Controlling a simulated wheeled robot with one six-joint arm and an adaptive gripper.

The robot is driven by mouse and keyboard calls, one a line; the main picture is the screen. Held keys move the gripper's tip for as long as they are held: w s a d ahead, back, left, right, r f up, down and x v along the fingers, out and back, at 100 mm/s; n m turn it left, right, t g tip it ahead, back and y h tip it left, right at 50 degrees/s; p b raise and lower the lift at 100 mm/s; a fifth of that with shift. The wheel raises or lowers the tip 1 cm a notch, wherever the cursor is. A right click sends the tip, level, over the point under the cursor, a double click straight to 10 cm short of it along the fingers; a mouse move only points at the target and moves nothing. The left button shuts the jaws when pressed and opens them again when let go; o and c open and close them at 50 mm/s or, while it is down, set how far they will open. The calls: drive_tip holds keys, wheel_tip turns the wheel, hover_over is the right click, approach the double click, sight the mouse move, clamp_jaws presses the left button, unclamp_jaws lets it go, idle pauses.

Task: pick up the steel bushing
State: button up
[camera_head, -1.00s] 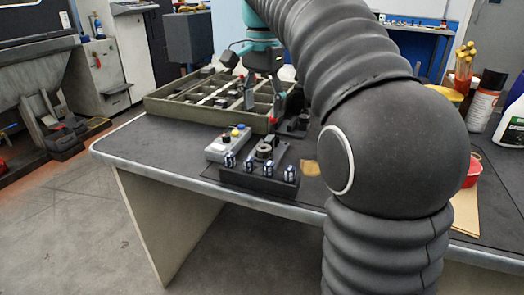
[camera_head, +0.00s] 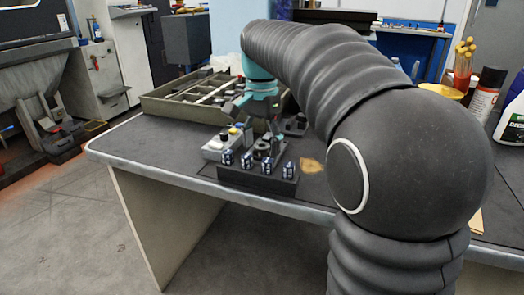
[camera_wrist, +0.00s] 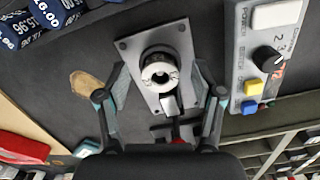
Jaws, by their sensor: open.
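The steel bushing (camera_wrist: 160,73) is a short, bright ring seen nearly end-on in the wrist view. It sits in a dark round seat on a grey fixture plate (camera_wrist: 133,48) with screws at its corners. My gripper (camera_wrist: 160,82) is open, with one finger on each side of the bushing and a visible gap to both. In the head view my gripper (camera_head: 264,130) is over the fixture on the bench, and the bushing is hard to make out there. I cannot tell the exact height of the fingertips.
A clamp lever (camera_wrist: 171,106) stands close to the bushing, between the fingers. A control box (camera_wrist: 244,60) with a knob and buttons is at the right. Labelled dark blocks (camera_wrist: 58,12) are at the upper left. A compartment tray (camera_head: 180,108) lies behind on the bench.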

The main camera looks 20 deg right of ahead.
clamp_jaws()
drive_tip(key=shift+r, duration=0.2)
drive_tip(key=shift+r, duration=0.6)
wheel_tip(320, 180, up, 3)
drive_tip(key=shift+f+p, duration=0.2)
drive_tip(key=shift+p, duration=0.25)
drive_tip(key=s+d+r, duration=0.4)
drive_tip(key=d+r, duration=0.3)
drive_tip(key=d, duration=0.4)
drive_tip(key=shift+p, duration=0.4)
